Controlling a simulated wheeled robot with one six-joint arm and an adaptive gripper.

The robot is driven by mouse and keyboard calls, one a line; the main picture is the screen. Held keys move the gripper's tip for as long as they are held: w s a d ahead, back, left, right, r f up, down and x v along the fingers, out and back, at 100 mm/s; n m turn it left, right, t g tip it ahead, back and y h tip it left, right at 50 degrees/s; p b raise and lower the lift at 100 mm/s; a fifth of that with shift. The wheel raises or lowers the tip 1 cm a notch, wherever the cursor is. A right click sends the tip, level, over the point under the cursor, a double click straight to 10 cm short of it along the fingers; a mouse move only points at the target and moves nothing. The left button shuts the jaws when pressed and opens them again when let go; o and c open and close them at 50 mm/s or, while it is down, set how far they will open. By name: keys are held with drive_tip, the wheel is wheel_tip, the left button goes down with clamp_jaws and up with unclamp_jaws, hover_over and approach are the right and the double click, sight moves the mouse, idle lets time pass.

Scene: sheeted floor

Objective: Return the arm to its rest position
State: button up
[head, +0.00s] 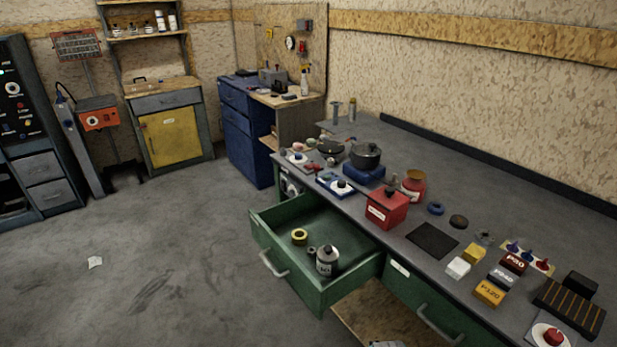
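My arm and gripper do not show in the head view, so I cannot see the arm's pose or whether the gripper holds anything. The long grey workbench (408,172) runs along the right wall. Its green drawer (318,296) stands pulled open on the left.
On the bench are a red box (387,210), a dark pot (365,156), a black mat (432,241) and several small blocks. The open drawer juts over the floor. A yellow-doored cabinet (172,138) stands at the back. The grey floor (170,250) is mostly clear, with one paper scrap (95,262).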

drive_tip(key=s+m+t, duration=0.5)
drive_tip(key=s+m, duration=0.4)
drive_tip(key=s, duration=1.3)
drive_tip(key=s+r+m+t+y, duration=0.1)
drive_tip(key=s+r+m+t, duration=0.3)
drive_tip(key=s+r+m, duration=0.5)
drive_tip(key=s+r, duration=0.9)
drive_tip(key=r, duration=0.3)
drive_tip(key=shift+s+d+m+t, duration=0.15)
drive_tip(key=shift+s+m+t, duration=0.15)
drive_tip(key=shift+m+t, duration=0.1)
